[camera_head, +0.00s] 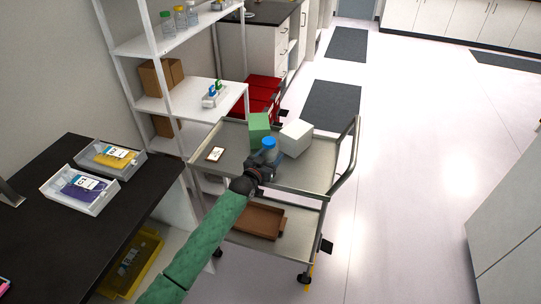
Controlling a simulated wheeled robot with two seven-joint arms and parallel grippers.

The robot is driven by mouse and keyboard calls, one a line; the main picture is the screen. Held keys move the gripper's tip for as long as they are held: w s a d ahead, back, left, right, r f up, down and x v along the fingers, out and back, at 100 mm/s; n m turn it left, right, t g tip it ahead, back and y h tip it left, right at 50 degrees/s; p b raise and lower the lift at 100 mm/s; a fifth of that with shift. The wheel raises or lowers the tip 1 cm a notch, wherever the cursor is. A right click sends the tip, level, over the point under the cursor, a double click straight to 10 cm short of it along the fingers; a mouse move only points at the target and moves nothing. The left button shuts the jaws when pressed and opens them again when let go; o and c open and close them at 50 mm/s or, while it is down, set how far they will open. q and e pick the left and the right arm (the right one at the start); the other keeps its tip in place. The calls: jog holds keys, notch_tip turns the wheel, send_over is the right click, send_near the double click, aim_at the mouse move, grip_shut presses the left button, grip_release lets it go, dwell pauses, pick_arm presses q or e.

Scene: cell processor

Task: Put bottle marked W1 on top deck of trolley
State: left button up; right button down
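A clear bottle with a blue cap (268,144) is upright at the trolley's top deck (310,175), in the middle of the picture. Its marking is too small to read. My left arm, in a green sleeve, reaches in from the lower left. My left gripper (266,165) is at the bottle's body and looks shut on it. The gripper hides the bottle's base, so I cannot tell whether it touches the deck. My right gripper is not in view.
On the top deck, a green box (259,130) and white box (296,138) stand close behind the bottle; a small card-like item (215,154) lies left. The deck's right part is clear. A brown tray (259,221) is on the lower deck. A shelf rack (155,105) stands left.

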pick_arm(q)
jog(key=shift+f, duration=0.1)
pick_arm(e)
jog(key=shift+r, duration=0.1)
pick_arm(q)
jog(key=o, duration=1.3)
jog(key=shift+o, duration=0.4)
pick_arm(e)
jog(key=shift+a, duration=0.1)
pick_arm(q)
jog(key=shift+r, duration=0.2)
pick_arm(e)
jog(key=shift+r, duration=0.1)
pick_arm(q)
jog(key=shift+s+a+f, duration=0.15)
jog(key=shift+s+a, duration=0.05)
jog(key=shift+s, duration=0.15)
jog(key=b+v, duration=0.2)
jog(key=v, duration=0.9)
jog(key=shift+b, duration=0.4)
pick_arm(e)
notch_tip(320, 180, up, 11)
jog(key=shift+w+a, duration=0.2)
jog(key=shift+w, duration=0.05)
